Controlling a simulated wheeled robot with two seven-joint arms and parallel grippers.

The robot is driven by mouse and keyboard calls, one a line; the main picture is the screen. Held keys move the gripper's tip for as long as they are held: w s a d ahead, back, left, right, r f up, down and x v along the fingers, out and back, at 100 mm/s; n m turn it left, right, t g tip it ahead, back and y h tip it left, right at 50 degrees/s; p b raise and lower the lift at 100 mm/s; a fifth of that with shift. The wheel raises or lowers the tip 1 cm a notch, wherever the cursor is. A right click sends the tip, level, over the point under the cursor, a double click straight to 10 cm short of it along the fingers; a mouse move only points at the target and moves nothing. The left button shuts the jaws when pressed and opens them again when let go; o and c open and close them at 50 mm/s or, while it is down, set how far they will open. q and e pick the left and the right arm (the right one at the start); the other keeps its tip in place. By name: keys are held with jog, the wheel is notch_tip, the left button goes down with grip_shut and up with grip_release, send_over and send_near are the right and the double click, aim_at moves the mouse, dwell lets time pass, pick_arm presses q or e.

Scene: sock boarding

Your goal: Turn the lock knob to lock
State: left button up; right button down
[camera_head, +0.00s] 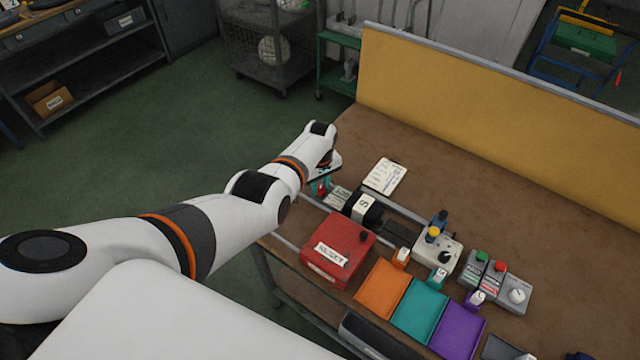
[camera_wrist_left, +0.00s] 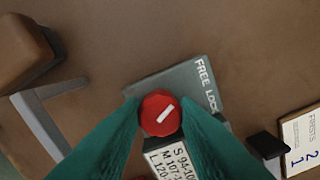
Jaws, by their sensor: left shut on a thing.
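The lock knob (camera_wrist_left: 160,113) is red and round with a white line on its top. It sits on a grey plate (camera_wrist_left: 198,84) lettered FREE and LOCK. The white line slants up and right, roughly toward the FREE end of the lettering. My left gripper (camera_wrist_left: 161,108) has teal fingers on both sides of the knob and is shut on it. In the head view my left gripper (camera_head: 321,186) is at the table's left edge, and the knob is mostly hidden there. A size label (camera_wrist_left: 172,158) is beside the knob. My right gripper is not in view.
A red box (camera_head: 338,249), orange (camera_head: 382,287), teal (camera_head: 423,309) and purple (camera_head: 458,332) trays, and a button box (camera_head: 498,284) stand along the front. A notepad (camera_head: 385,176) lies behind the rail. The brown table is clear toward the yellow panel (camera_head: 480,90).

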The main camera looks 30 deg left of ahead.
pick_arm(q)
jog(key=m, duration=1.1)
jog(key=shift+d, duration=0.1)
jog(key=shift+m, duration=1.8)
jog(key=o, duration=0.9)
jog(key=shift+o, duration=0.3)
jog(key=shift+d+f, duration=0.1)
